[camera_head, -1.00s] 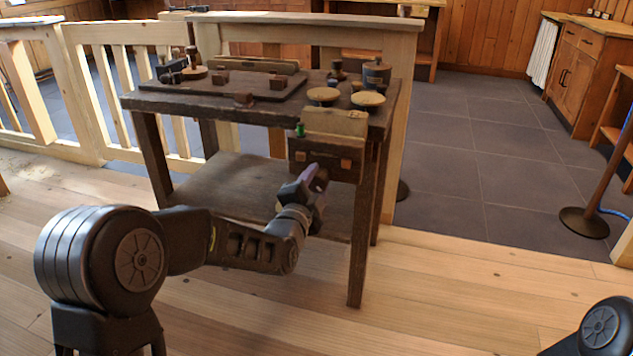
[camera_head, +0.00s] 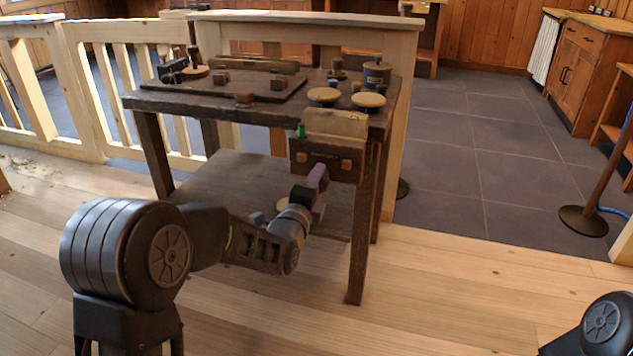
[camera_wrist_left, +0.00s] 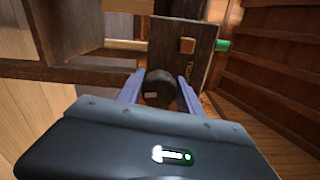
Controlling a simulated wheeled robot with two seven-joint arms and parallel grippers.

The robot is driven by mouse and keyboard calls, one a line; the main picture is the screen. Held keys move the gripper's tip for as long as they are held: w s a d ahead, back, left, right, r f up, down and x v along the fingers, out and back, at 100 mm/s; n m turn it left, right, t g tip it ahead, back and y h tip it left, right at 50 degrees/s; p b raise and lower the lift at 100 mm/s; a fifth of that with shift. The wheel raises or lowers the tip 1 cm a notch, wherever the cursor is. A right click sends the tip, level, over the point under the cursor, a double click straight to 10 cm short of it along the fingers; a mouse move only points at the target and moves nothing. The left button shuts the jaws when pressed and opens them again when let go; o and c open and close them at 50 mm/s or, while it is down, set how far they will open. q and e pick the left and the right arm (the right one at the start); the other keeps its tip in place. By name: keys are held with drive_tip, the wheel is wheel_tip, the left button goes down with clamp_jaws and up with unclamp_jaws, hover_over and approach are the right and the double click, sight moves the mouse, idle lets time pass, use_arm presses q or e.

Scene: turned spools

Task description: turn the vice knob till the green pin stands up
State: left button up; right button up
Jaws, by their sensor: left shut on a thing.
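The vice sits at the table's front edge, with a dark front jaw (camera_head: 326,163) and a paler wooden top (camera_head: 335,123). The green pin (camera_head: 301,131) shows as a short stub at the vice's upper left. In the left wrist view the green pin (camera_wrist_left: 223,46) sticks out past the right edge of the dark jaw board. The dark round vice knob (camera_wrist_left: 160,90) lies between the purple fingers of my left gripper (camera_wrist_left: 159,88), which is shut on it. In the head view my left gripper (camera_head: 317,178) hides the knob. My right gripper is out of view.
The dark table (camera_head: 140,102) carries a board (camera_head: 215,86) with several small blocks, round wooden discs (camera_head: 368,100) and a dark canister (camera_head: 376,73). A post with a round base (camera_head: 584,220) stands at right.

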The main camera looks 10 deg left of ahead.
use_arm(q)
drive_tip(key=shift+s+f, duration=0.1)
drive_tip(key=shift+f, duration=0.2)
drive_tip(key=o, duration=1.4)
drive_tip(key=shift+r, duration=0.2)
drive_tip(key=shift+c, duration=0.2)
drive_tip(key=s+p, duration=0.2)
drive_tip(key=s, duration=0.5)
drive_tip(key=shift+s+a, duration=0.25)
drive_tip(key=shift+s, duration=0.15)
